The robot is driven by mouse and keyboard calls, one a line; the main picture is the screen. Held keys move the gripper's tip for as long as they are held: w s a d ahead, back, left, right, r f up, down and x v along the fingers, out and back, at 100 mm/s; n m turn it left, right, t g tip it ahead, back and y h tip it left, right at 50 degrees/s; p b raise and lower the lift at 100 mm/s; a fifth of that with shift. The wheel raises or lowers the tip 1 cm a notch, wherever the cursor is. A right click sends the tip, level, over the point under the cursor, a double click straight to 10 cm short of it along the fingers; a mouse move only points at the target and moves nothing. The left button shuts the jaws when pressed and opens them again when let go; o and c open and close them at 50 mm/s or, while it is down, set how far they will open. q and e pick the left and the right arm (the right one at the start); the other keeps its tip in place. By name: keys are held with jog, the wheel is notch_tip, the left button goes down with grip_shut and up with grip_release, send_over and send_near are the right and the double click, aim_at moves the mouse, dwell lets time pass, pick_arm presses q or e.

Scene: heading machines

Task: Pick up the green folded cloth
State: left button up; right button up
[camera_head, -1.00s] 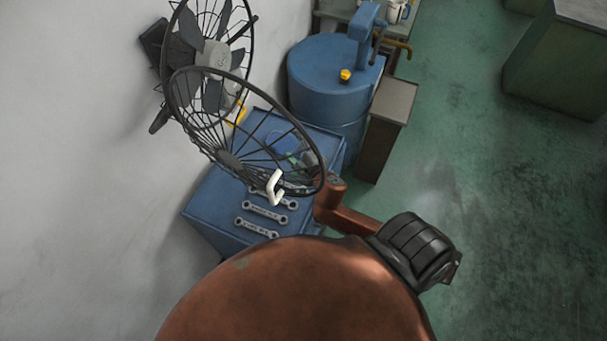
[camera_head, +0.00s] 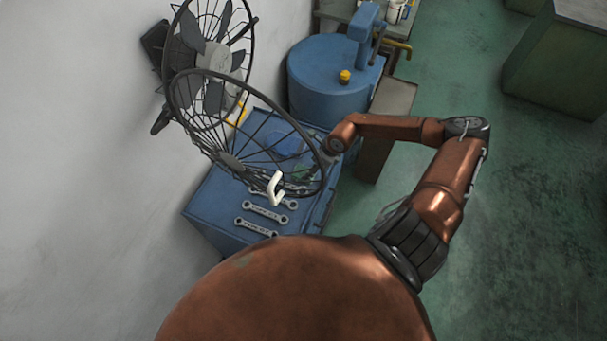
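A small dark-green patch (camera_head: 302,171), which looks like the green folded cloth, lies on the blue cabinet (camera_head: 212,205), behind the wire fan guard. It is mostly hidden by the guard and by the end of my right arm. My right arm comes in from the right, and its wrist is over the cabinet's right edge. The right gripper (camera_head: 312,172) is small and dark at the patch, partly behind the guard; its fingers cannot be made out, nor whether it touches the cloth. My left gripper is not in view.
A wall fan (camera_head: 212,60) with an open guard (camera_head: 229,163) hangs over the cabinet. Several wrenches (camera_head: 264,211) and a white handle (camera_head: 274,188) show there. A blue drum (camera_head: 325,75) and a brown box (camera_head: 394,97) stand behind.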

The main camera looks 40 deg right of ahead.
aim_at(303, 172)
jog(key=x, duration=0.1)
jog(key=p+x, duration=0.1)
jog(key=x, duration=0.3)
jog(key=shift+a+p, duration=0.25)
jog(key=shift+p, duration=0.05)
jog(key=shift+w+f, duration=0.2)
jog(key=shift+f, duration=0.15)
jog(key=c, duration=0.9)
jog(key=shift+r, duration=0.1)
jog(key=shift+r, duration=0.5)
jog(key=s+a+r+b, duration=0.1)
jog(key=s+r+b, duration=0.2)
jog(key=s+r, duration=0.9)
jog(key=shift+s+a, duration=0.4)
jog(key=shift+s, duration=0.6)
